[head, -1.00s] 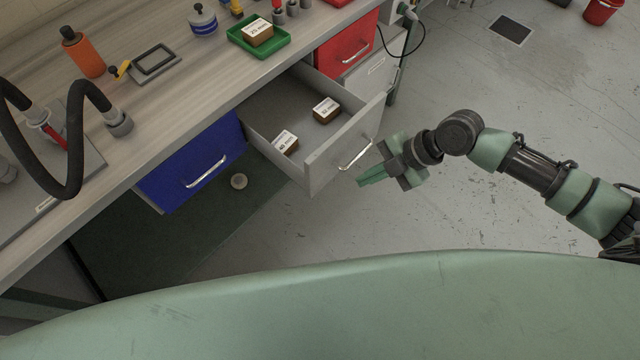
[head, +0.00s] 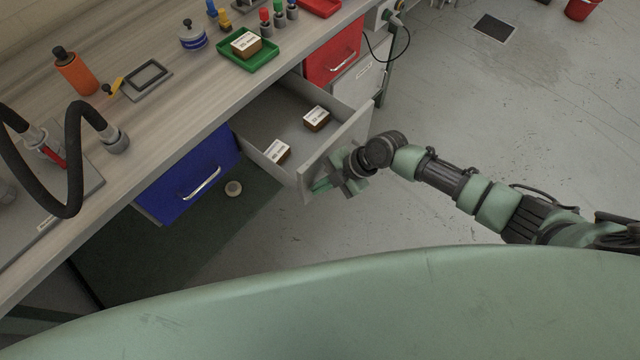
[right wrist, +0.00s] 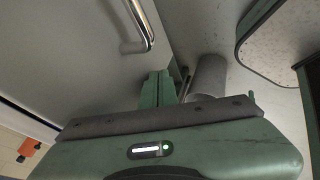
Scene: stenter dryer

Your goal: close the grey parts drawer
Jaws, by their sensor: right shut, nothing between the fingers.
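The grey parts drawer (head: 345,141) stands open under the bench in the head view, with two small labelled boxes (head: 316,118) (head: 277,151) inside. My right gripper (head: 322,185) is shut and empty at the drawer's front panel, near its lower left part; whether it touches the panel I cannot tell. It hides most of the handle in the head view. In the right wrist view the shut fingers (right wrist: 158,88) point at the grey front, and the metal handle (right wrist: 138,28) is above and left of them. My left gripper is not in view.
A blue drawer (head: 190,175) is at the left of the grey one and a red drawer (head: 333,56) is beyond it; both look shut. The bench top holds a green tray (head: 262,62), an orange bottle (head: 75,73) and a black hose.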

